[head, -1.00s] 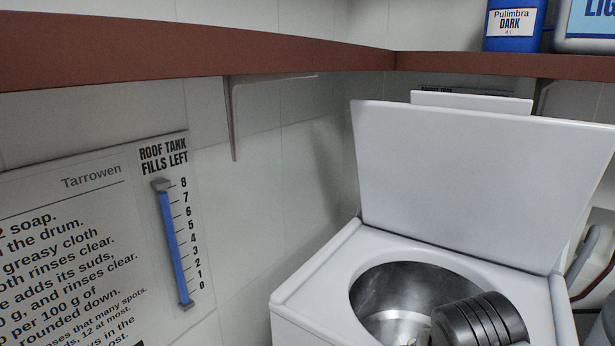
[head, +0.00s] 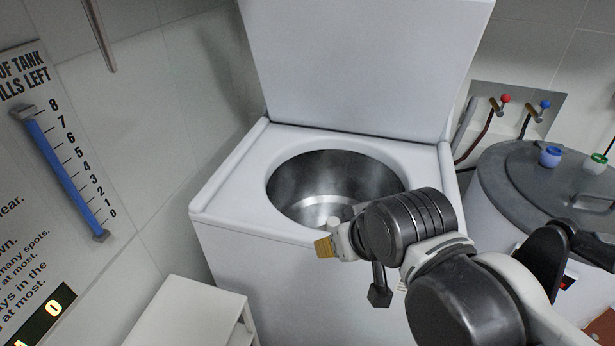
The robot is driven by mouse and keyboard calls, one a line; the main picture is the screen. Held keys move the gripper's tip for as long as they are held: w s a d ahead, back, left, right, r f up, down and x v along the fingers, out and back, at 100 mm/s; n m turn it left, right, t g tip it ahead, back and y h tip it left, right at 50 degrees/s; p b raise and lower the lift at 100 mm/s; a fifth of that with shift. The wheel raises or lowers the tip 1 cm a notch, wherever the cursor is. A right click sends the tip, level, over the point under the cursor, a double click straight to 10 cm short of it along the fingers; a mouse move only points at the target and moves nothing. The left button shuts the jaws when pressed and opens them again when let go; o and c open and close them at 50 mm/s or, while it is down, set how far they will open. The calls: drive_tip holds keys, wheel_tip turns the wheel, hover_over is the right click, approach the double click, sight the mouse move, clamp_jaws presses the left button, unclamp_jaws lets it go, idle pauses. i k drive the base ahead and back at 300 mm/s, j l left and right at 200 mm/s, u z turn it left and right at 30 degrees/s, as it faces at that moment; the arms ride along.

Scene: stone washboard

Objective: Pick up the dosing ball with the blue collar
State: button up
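A small blue piece (head: 550,156), which looks like the dosing ball with the blue collar, sits on the grey round lid (head: 500,165) at the right. A similar pale one with a green collar (head: 597,160) sits to its right. They are small, so their shape is hard to make out. My gripper (head: 345,265) is in front of the open washer drum, well left of and nearer than the blue piece. It is seen partly side-on behind my dark wrist, with a tan tip showing. I cannot tell whether it is open, and I see nothing held in it.
A white top-loading washer (head: 230,185) stands in the middle with its lid (head: 355,65) raised. A white stool or shelf (head: 190,310) stands front left. Red and blue taps (head: 520,105) are on the wall behind the grey lid. A gauge board (head: 60,170) is at the left.

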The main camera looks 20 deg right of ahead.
sight(550, 158)
drive_tip(key=z, duration=1.95)
